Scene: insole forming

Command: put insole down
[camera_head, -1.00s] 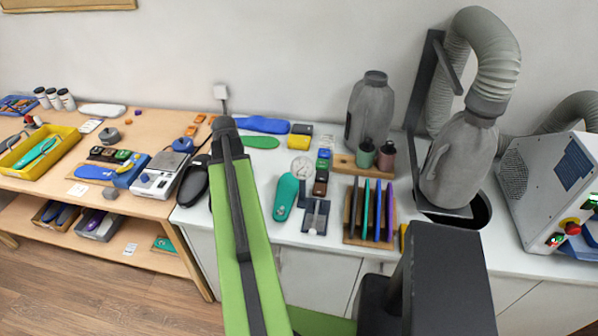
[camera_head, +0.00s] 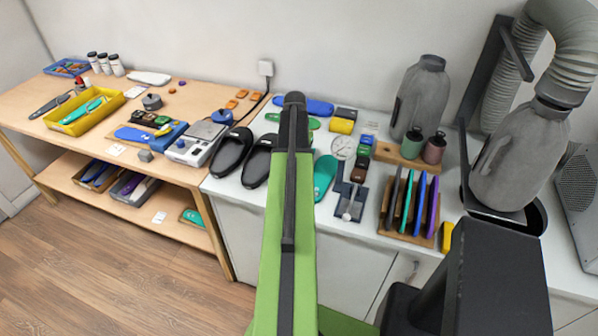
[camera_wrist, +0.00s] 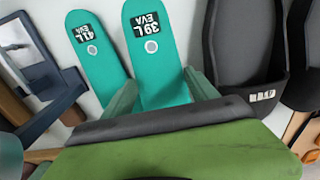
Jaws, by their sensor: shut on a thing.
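My gripper (camera_wrist: 162,98) is shut on a teal insole (camera_wrist: 155,60) marked "39 L EVA" in the wrist view. Its labelled end points away from my gripper, over the white counter. I cannot tell whether it touches the counter. A second teal insole (camera_wrist: 97,52), marked "41 L EVA", lies just left of it; this one also shows on the counter in the head view (camera_head: 325,177). In the head view my green arm hides the held insole and my gripper's jaws.
Two black sandals (camera_head: 232,151) lie left of my arm; one shows at right in the wrist view (camera_wrist: 245,50). Right of the teal insole are a dark blue fixture (camera_head: 350,200) and a wooden rack (camera_head: 412,226) of upright insoles. Bottles (camera_head: 411,142) stand behind the rack.

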